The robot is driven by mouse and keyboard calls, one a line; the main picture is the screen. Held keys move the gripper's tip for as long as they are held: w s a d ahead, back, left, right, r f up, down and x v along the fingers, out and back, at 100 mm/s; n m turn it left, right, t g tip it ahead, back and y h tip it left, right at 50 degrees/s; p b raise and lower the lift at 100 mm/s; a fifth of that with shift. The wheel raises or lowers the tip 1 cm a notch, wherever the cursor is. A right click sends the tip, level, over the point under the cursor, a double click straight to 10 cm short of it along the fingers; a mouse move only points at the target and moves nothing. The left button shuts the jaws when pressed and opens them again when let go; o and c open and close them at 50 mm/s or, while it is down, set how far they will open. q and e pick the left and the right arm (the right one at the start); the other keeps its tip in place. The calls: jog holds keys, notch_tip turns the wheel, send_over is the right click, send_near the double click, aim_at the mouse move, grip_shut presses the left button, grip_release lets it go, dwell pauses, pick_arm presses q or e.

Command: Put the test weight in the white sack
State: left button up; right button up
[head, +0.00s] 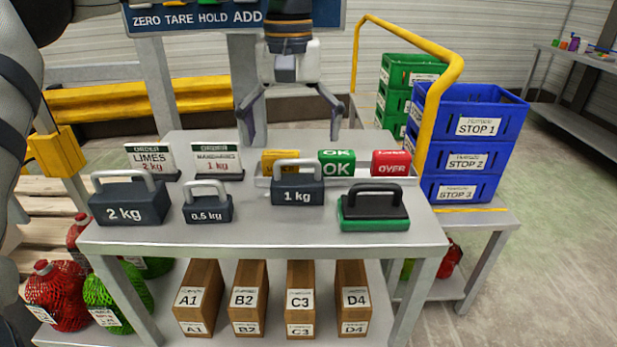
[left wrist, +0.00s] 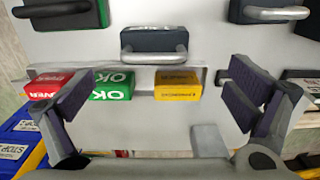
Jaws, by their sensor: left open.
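Three dark test weights with grey handles stand upright on the grey table (head: 290,241): the 2 kg weight (head: 127,204) at left, the 0.5 kg weight (head: 208,208) beside it, and the 1 kg weight (head: 297,191) in the middle. My left gripper (head: 291,125) hangs open and empty, fingers down, above and behind the 1 kg weight. In the left wrist view, my left gripper (left wrist: 155,112) has its fingers wide apart, with the 1 kg weight (left wrist: 153,40) beyond them. I see no white sack in either view. My right gripper is not in view.
A tray (head: 345,176) holds yellow, green and red blocks behind the 1 kg weight. A black-and-green handled block (head: 373,210) stands at right. Order signs (head: 151,161) stand at back left. Blue crates (head: 470,140) stand right, beside a yellow rail (head: 452,68).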

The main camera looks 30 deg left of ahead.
aim_at(298, 179)
pick_arm(q)
jog(key=f, duration=0.9)
jog(key=shift+d, duration=0.35)
jog(key=shift+w, duration=0.1)
jog(key=c, duration=1.9)
jog(key=shift+r, duration=0.1)
jog(key=shift+c, duration=0.6)
jog(key=shift+r, duration=0.1)
